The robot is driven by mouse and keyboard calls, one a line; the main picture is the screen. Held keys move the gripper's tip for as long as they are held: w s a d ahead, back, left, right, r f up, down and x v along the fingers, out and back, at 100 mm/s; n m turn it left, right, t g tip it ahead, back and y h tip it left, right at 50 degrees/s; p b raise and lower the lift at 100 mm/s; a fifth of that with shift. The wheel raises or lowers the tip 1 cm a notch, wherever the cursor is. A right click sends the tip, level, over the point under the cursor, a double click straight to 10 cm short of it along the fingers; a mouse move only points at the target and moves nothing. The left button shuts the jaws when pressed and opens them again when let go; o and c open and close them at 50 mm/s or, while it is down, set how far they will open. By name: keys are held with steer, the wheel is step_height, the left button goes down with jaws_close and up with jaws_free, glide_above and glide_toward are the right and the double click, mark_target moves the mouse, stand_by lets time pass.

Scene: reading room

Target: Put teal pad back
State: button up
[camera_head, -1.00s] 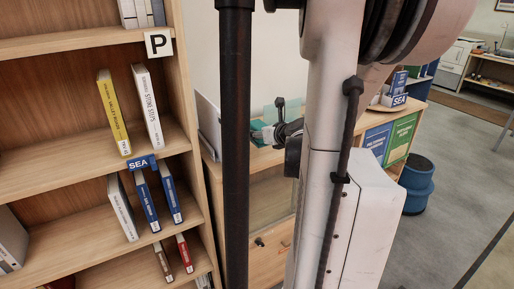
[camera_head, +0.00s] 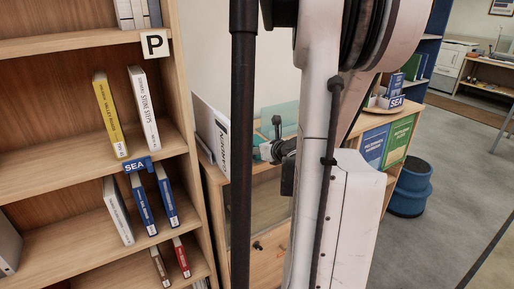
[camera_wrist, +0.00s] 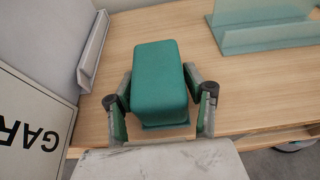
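The teal pad (camera_wrist: 158,78) is a thick rounded block in the middle of the wrist view, over a light wooden top. My gripper (camera_wrist: 158,70) has one finger on each side of it, and the fingertips appear to press on its sides. A darker teal strip (camera_wrist: 166,126) shows below its near end; I cannot tell whether it is part of the pad. Whether the pad touches the wood is unclear. In the head view my gripper (camera_head: 266,150) is small, beside a wooden cabinet, with a bit of teal at its end.
A translucent teal stand (camera_wrist: 265,30) is at upper right of the wrist view. A grey rail-edged panel (camera_wrist: 92,50) and a lettered white sign (camera_wrist: 35,125) are at left. The head view shows a bookshelf (camera_head: 85,180) at left and a blue stool (camera_head: 411,187) at right.

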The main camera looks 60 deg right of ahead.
steer(key=shift+o, duration=1)
steer(key=shift+r, duration=0.2)
steer(key=shift+s+a+r, duration=0.1)
steer(key=shift+s, duration=0.15)
steer(key=p+v, duration=0.1)
steer(key=v, duration=1)
steer(key=shift+s, duration=0.15)
steer(key=shift+a+r, duration=0.1)
